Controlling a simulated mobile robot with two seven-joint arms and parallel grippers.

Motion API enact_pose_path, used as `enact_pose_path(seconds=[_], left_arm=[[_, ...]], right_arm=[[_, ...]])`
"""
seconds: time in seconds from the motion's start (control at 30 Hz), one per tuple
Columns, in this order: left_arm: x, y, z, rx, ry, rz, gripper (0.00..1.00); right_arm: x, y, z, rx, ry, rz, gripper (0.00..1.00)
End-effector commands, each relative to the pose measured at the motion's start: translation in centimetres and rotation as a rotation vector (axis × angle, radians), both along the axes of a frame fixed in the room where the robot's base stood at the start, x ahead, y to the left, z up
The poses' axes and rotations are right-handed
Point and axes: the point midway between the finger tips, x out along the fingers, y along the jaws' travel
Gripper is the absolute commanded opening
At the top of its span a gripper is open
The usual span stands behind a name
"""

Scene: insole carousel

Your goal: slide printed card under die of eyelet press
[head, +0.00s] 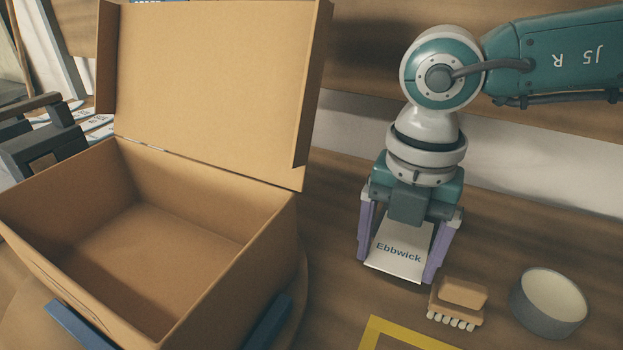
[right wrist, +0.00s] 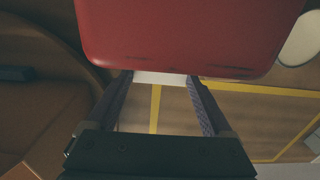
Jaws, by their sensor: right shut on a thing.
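My right gripper (head: 405,268) points down with its purple fingers on either side of a white printed card (head: 398,257) marked "Ebbwick". It is shut on the card, which tilts down toward the camera above the wooden table. In the right wrist view, a white strip (right wrist: 160,78), apparently the card, shows between the fingertips. A large red surface (right wrist: 185,35) with dark scuffs lies just beyond and partly hides the fingertips; I cannot tell what it belongs to. A dark grey device (head: 45,140) at the far left may be the eyelet press; its die is not visible. My left gripper is not in view.
An open, empty cardboard box (head: 240,275) stands on a round wooden turntable (head: 298,300) between blue blocks (head: 268,322). A brush (head: 458,302) and a round grey container (head: 549,302) lie right of the card. Yellow lines (head: 400,335) mark the table in front.

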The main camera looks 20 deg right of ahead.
Motion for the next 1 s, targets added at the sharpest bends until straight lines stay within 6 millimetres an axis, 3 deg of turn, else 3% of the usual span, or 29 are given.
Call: enact_pose_path(seconds=[0.5, 0.97, 1.0], left_arm=[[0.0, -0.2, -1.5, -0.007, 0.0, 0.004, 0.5], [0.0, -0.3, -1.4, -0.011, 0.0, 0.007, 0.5], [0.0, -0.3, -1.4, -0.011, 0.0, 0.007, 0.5]], right_arm=[[1.7, -1.9, -0.1, 0.0, 0.0, -0.001, 0.35], [1.8, -2.0, -0.2, 0.0, 0.0, 0.0, 0.35], [1.8, -2.0, -0.2, 0.0, 0.0, 0.0, 0.86]])
